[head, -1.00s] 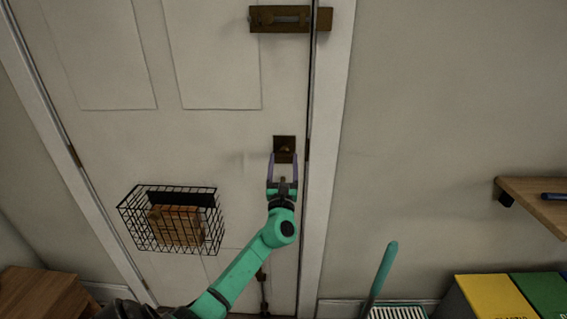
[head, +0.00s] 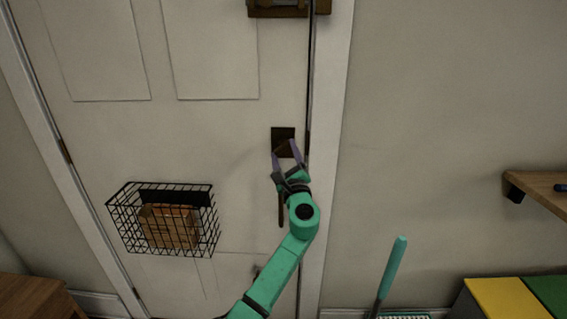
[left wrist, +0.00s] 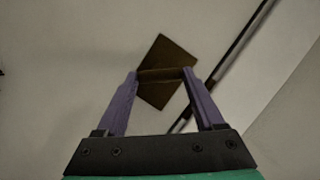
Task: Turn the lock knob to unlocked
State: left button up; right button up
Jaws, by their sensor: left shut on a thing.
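The lock is a dark brown square plate (head: 283,133) on the white door (head: 225,130), close to the door's right edge. Its knob (left wrist: 163,75) is a short brown bar that shows between my fingertips in the left wrist view. My left gripper (head: 285,149) is shut on the knob, with a purple finger at each end of it. The gripper is tilted, and in the left wrist view the plate (left wrist: 165,52) stands as a diamond relative to the fingers. The fingers hide part of the knob in the head view.
A brown bolt (head: 289,9) sits higher on the door. A dark handle (head: 281,210) hangs below the lock, partly behind my gripper. A black wire basket (head: 165,220) is on the door at left. A wooden shelf (head: 540,185) and a teal-handled tool (head: 392,268) stand at right.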

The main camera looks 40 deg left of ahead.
pick_arm(q)
jog(key=n+g+b, duration=0.1)
jog(key=n, duration=0.3)
jog(key=n+g+b, duration=0.1)
jog(key=n+g, duration=0.1)
jog(key=n, duration=0.2)
jog(key=shift+w+d+r, duration=0.15)
jog(key=shift+r, duration=0.05)
jog(key=shift+r+n+g+h, duration=0.1)
jog(key=shift+n+g+h, duration=0.5)
jog(key=shift+n, duration=1)
jog(key=o, duration=1.4)
jog(key=b+v, duration=0.3)
jog(key=v, duration=1.1)
jog(key=shift+s+d, duration=0.2)
